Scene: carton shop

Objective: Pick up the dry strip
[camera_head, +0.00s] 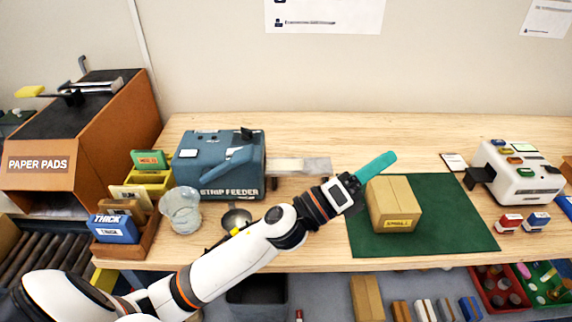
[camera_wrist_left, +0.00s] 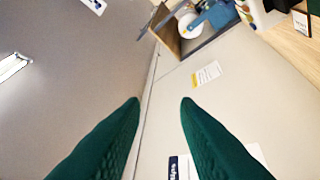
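A blue strip feeder (camera_head: 218,164) labelled STRIP FEEDER stands left of the middle of the table. A pale flat strip-like piece (camera_head: 302,166) extends from its right side; I cannot tell whether it is a loose strip or part of the feeder. My left gripper (camera_head: 378,166) has teal fingers and is to the right of that piece, by the back edge of the small carton. In the left wrist view its fingers (camera_wrist_left: 160,108) are apart with nothing between them, facing the wall. My right gripper is in neither view.
A small brown carton (camera_head: 396,203) stands on a green mat (camera_head: 455,215). A glass jar (camera_head: 181,210) and a metal bowl (camera_head: 236,219) stand in front of the feeder. A box of labelled pads (camera_head: 117,228) is at left. A white machine (camera_head: 515,172) is at right. The back of the table is clear.

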